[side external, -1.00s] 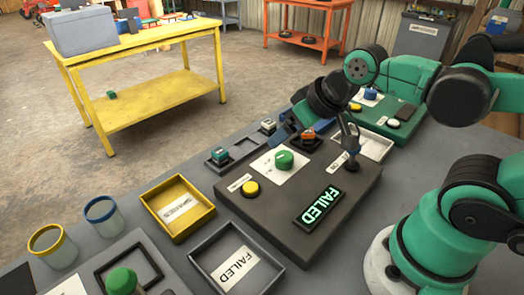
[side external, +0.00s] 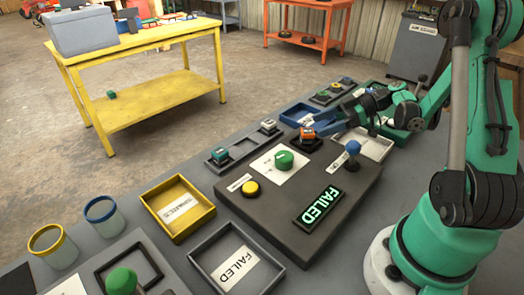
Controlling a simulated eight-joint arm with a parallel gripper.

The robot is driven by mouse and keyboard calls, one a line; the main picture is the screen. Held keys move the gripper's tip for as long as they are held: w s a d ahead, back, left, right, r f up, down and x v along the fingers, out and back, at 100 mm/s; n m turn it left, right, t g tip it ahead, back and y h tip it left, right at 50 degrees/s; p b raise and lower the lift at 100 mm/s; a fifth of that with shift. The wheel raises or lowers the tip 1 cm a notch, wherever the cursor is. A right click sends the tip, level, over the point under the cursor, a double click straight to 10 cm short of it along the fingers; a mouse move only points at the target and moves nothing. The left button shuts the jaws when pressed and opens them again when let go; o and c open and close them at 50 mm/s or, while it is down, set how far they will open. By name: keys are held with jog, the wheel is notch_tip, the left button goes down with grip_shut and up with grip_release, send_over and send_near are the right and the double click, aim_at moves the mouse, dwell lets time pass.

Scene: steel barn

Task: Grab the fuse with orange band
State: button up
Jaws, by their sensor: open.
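The fuse with the orange band (side external: 306,133) sits in a black holder at the back of the dark test box (side external: 262,223). My gripper (side external: 325,124), with blue fingers, is just right of and behind this fuse, its fingers pointing left toward it. It is open. I cannot tell whether a finger touches the fuse. A teal fuse (side external: 219,153) and another fuse (side external: 268,125) sit in the grey rack to the left. The box's display (side external: 319,207) reads FAILED in green.
The box carries a green button (side external: 284,160), a yellow button (side external: 251,188) and a blue-knobbed lever (side external: 353,148) near my gripper. A yellow tray (side external: 178,236) and a grey FAILED tray (side external: 208,270) stand at front left. A blue tray (side external: 297,113) lies behind the fuse.

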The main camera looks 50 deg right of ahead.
aim_at(311, 131)
jog(key=shift+s+d+f+n+t, duration=0.3)
jog(key=shift+s+d+f+n, duration=0.05)
jog(key=shift+s+d+n, duration=0.05)
jog(key=shift+x, duration=2.7)
jog(key=shift+r, duration=0.1)
jog(key=shift+c, duration=0.3)
grip_shut()
